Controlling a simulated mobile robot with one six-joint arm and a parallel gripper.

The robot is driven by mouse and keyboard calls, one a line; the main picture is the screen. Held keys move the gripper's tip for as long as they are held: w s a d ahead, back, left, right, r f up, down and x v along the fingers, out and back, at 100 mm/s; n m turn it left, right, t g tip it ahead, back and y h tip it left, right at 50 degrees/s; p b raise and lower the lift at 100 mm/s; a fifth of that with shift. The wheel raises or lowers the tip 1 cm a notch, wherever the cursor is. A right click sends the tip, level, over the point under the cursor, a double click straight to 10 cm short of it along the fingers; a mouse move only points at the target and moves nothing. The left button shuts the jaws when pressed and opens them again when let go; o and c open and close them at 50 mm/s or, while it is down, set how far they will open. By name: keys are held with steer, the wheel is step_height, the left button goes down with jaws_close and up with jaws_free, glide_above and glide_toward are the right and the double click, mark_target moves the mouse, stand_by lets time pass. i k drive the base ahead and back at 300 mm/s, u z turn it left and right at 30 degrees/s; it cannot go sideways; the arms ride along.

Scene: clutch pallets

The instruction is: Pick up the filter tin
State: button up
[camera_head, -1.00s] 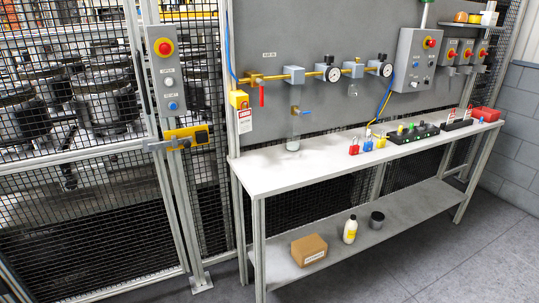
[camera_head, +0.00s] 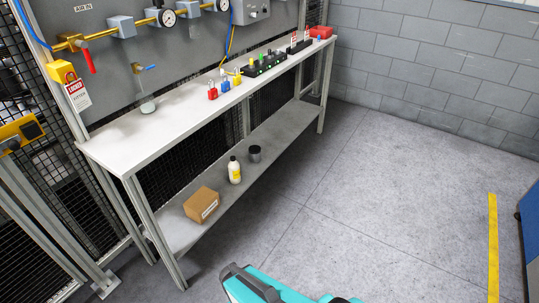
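A small dark grey cylindrical tin (camera_head: 254,154), which looks like the filter tin, stands upright on the lower shelf (camera_head: 281,138) of the bench. It is just right of and behind a white bottle (camera_head: 234,172) with a black cap and yellow label. Nothing is touching the tin. A teal and dark grey part of my own body shows at the bottom edge, well in front of the shelf. I cannot make out gripper fingers in it.
A cardboard box (camera_head: 201,205) sits at the shelf's near end. The bench top (camera_head: 133,143) overhangs the shelf and carries padlocks (camera_head: 225,83) and a black rack (camera_head: 264,65). Bench legs bound the shelf's ends. The grey floor to the right is clear up to a yellow line (camera_head: 493,247).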

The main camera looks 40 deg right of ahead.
mark_target(254, 150)
steer(key=z, duration=0.8)
steer(key=k, duration=1.35)
steer(key=z, duration=0.2)
steer(key=i, duration=1.45)
steer(key=u, duration=0.75)
steer(key=i, duration=0.5)
steer(key=u, duration=0.25)
